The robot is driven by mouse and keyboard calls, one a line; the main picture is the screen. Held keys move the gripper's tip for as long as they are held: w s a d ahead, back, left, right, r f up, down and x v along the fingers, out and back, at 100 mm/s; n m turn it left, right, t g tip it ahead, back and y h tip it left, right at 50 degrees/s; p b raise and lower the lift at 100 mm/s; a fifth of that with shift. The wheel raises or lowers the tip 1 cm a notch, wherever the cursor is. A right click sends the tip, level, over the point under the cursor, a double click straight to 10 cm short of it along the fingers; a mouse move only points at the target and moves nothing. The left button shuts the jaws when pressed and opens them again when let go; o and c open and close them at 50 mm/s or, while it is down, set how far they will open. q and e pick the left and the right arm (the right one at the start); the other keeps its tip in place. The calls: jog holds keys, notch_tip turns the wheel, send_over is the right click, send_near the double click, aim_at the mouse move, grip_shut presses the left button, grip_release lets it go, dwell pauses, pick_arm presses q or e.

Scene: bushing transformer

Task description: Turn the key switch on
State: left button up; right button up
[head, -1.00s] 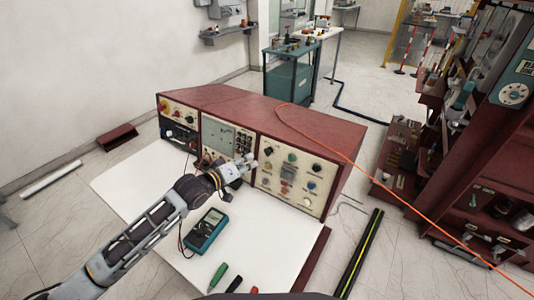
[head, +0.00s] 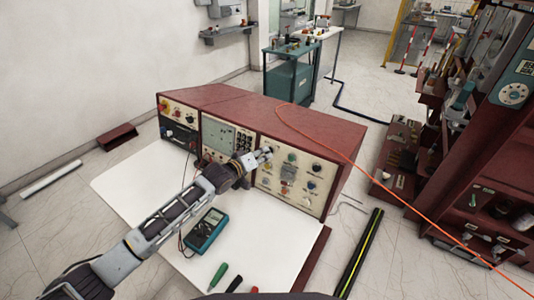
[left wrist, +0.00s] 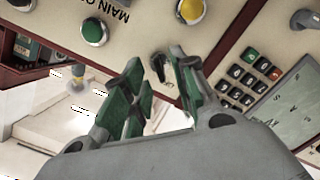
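The red console (head: 330,130) has a cream control panel (head: 300,195) on its right front. My left gripper (head: 264,155) is up against the upper left of this panel in the head view. In the left wrist view, its two green-padded fingers (left wrist: 158,78) are open. A small black switch (left wrist: 157,64), apparently the key switch, shows in the gap between the fingertips. I cannot tell whether the fingers touch it. In the head view the gripper hides this switch. My right gripper is not in view.
A green button (left wrist: 94,32), a yellow button (left wrist: 190,10) and a black keypad (left wrist: 248,76) are near the fingers. A multimeter (head: 206,230) and screwdrivers (head: 218,276) lie on the white tabletop (head: 130,195). An orange cable (head: 385,185) crosses the console.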

aim_at(267, 153)
pick_arm(q)
jog(key=shift+x, duration=1.9)
grip_shut()
